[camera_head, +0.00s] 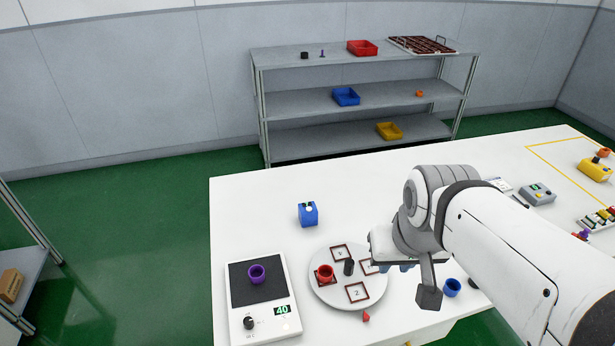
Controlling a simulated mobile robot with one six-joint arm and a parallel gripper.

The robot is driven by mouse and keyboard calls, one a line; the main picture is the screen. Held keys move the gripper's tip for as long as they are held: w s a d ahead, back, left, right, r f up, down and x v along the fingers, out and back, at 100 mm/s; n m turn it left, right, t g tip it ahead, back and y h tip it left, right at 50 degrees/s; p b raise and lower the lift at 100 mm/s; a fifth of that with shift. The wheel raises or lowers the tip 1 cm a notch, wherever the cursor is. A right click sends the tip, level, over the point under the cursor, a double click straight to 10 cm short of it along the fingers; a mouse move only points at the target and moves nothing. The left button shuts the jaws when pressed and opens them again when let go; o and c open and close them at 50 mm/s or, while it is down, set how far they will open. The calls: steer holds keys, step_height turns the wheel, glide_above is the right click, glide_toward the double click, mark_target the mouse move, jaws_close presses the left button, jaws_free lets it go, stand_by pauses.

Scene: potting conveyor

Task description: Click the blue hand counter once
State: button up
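A small blue box-shaped device (308,215), which looks like the blue hand counter, stands on the white table (245,205). It has a white knob or button and a small dark patch near its top. My gripper (396,267) is to the right of it and nearer to me, over the right edge of a round plate. The two are well apart. My wrist hides most of the gripper, so its opening cannot be made out.
The round plate (325,292) has numbered squares, a red pot (325,273) and a dark post (349,267). A scale-like device (240,323) reading 40 holds a purple pot (257,273). A blue pot (452,287) is beside my arm. The tabletop around the blue device is clear.

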jaws_close()
stand_by(1.1)
